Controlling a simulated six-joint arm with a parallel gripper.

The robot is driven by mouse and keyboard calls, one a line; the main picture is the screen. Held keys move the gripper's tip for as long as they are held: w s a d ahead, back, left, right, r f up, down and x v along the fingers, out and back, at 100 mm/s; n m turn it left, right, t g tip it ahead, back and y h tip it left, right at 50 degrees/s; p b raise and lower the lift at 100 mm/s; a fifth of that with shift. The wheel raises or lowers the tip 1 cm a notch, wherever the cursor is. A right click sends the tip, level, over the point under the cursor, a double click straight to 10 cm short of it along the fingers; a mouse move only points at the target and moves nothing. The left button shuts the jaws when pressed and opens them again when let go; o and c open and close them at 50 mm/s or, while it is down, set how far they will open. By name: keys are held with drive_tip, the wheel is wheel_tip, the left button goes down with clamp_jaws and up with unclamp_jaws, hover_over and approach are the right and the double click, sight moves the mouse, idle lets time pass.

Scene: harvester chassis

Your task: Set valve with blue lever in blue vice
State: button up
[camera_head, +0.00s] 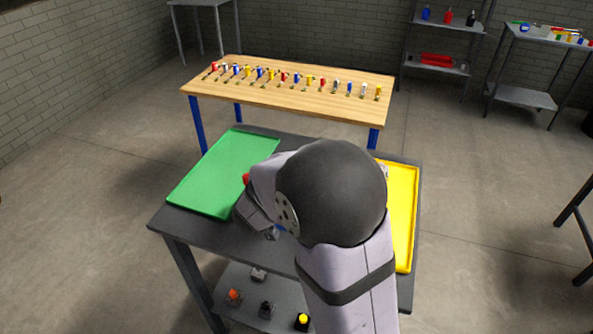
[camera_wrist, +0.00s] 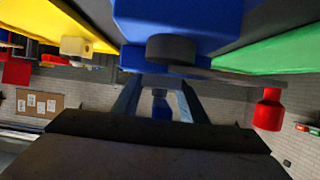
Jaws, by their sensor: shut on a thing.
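My gripper (camera_wrist: 158,92) shows in the wrist view, with its two fingers closed in around a small grey and blue piece (camera_wrist: 160,108), which looks like part of the valve. A large blue block (camera_wrist: 185,18), which looks like the blue vice, lies just beyond the fingertips. A dark round part (camera_wrist: 171,48) sits between the block and the fingers; I cannot tell whether it touches the block. In the head view my arm hides the gripper and most of the held piece. A small grey and blue part (camera_head: 272,233) shows below my wrist.
A green tray (camera_head: 212,182) lies at the left of the dark table (camera_head: 188,226), a yellow tray (camera_head: 404,225) at the right. A red knob (camera_wrist: 268,108) stands close beside my gripper. Several valves with coloured tops stand on the wooden bench (camera_head: 310,104) behind. Several items lie on the lower shelf.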

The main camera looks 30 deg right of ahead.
drive_tip(key=shift+r, duration=0.1)
drive_tip(key=o, duration=1.5)
drive_tip(key=shift+s+a, duration=0.1)
drive_tip(key=shift+p+v, duration=0.6)
drive_tip(key=shift+v, duration=2.9)
